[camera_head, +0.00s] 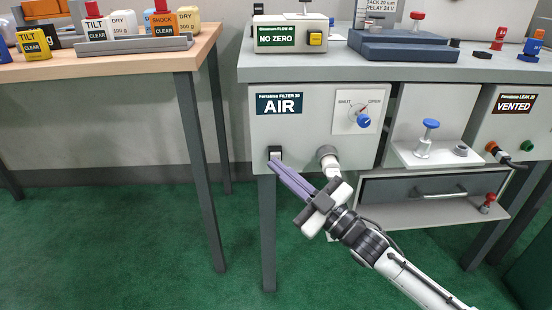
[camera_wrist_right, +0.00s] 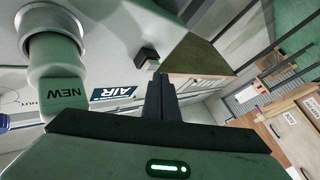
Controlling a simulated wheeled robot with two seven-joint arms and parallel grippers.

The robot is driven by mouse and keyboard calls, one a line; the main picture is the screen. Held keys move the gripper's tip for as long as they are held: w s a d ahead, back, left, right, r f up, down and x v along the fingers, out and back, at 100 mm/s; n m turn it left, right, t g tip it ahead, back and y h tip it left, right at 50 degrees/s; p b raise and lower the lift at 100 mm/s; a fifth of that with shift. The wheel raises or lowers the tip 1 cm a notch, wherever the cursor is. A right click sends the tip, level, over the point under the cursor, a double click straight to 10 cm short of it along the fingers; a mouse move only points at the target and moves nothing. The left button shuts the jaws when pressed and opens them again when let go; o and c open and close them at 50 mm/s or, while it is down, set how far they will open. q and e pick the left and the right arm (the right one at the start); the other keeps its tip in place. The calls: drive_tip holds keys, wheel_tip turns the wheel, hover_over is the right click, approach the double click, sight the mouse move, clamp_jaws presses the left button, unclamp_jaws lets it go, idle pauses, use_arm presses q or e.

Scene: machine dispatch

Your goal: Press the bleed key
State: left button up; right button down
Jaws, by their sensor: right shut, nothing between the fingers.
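The filter unit (camera_head: 320,90) is a light grey panel under the bench top, with a dark display reading AIR (camera_head: 280,103). A small black key (camera_head: 275,151) sticks out near its lower left edge; I read no label on it. The key also shows in the right wrist view (camera_wrist_right: 146,55), just past the fingertips. My right gripper (camera_head: 273,163) is shut and empty, its purple fingers pointing up-left with the tips at the key's lower side. I cannot tell whether they touch it. The fingers also show in the right wrist view (camera_wrist_right: 160,82). My left gripper is not in view.
A blue knob (camera_head: 363,121) sits on a SHUT/OPEN plate right of the display. A white fitting (camera_head: 327,155) marked NEW in the wrist view projects beside my right gripper. A bench leg (camera_head: 267,235) stands below the key. Open green floor lies left.

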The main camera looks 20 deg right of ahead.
drive_tip(key=shift+w+d+r, duration=0.25)
drive_tip(key=shift+w+d, duration=0.35)
drive_tip(key=shift+w, duration=0.15)
idle(0.4)
drive_tip(key=shift+s+p, duration=0.55)
drive_tip(key=shift+s, duration=0.25)
drive_tip(key=s+p, duration=0.1)
drive_tip(key=s+a+p, duration=0.1)
drive_tip(key=s, duration=0.1)
drive_tip(key=s+p, duration=0.1)
drive_tip(key=s, duration=0.1)
drive_tip(key=shift+a+f, duration=0.15)
drive_tip(key=shift+a, duration=0.1)
idle(0.5)
